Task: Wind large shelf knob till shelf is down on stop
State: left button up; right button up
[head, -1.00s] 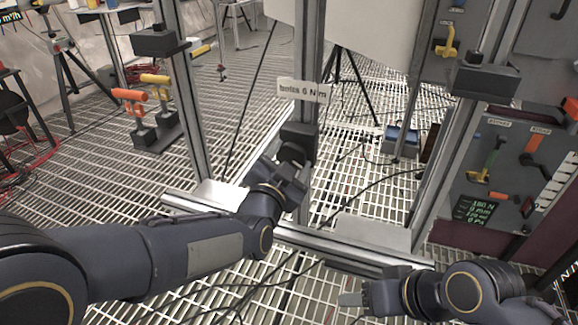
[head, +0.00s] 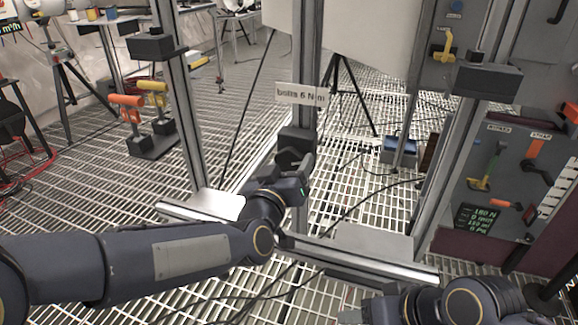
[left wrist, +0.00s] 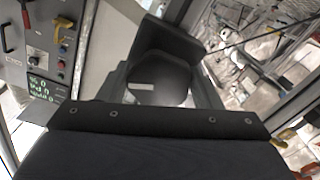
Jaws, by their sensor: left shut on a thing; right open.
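The large dark knob (head: 290,157) sits low on the front of the central metal post, under a dark block (head: 297,140). My left gripper (head: 298,172) is shut on the knob, and its fingers hide part of it. In the left wrist view the knob (left wrist: 158,88) appears as a dark rounded face with a pale mark, close in front of the gripper. My right gripper (head: 362,313) is open and empty at the bottom edge of the head view, low and apart from the frame. I cannot tell which part is the shelf or see its stop.
Metal posts stand left (head: 182,110) and right (head: 465,130) of the central post (head: 307,60). A label plate (head: 301,93) is on the central post. A tool panel (head: 500,180) stands at the right. Cables lie on the grating. Orange and yellow handles (head: 140,105) stand at the left.

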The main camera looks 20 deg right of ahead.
pick_arm(q)
jog(key=shift+n, duration=1.3)
jog(key=o, duration=1)
jog(key=shift+s+a, duration=0.15)
jog(key=shift+s, duration=0.15)
jog(key=p+v, duration=0.2)
jog(key=v, duration=0.5)
